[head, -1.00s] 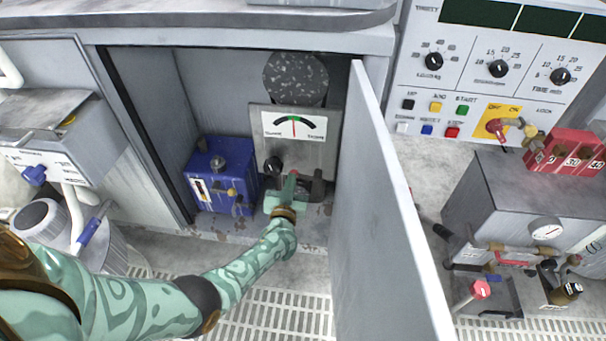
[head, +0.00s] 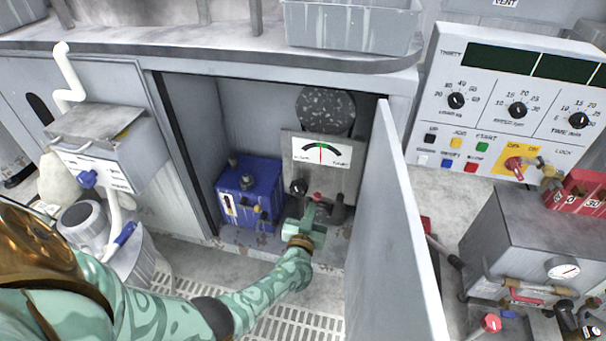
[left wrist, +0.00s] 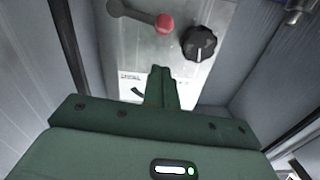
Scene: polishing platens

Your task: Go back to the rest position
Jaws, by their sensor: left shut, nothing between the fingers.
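My left gripper (head: 309,215) is inside the open cabinet, in front of the grey gauge unit (head: 297,155) with a needle dial. In the left wrist view its fingers (left wrist: 160,75) are together with nothing between them. Beyond them, that view shows a black knob (left wrist: 201,43) and a lever with a red ball end (left wrist: 163,23) on the unit's face. I cannot tell from the head view whether the fingertips touch the unit. My left arm reaches in from the lower left. My right gripper is out of view.
The cabinet door (head: 392,230) stands open just right of my gripper. A blue box (head: 250,192) sits left of the gauge unit. A control panel (head: 505,105) and a grey box with a gauge (head: 525,235) are at the right. A grey dispenser (head: 100,150) stands at the left.

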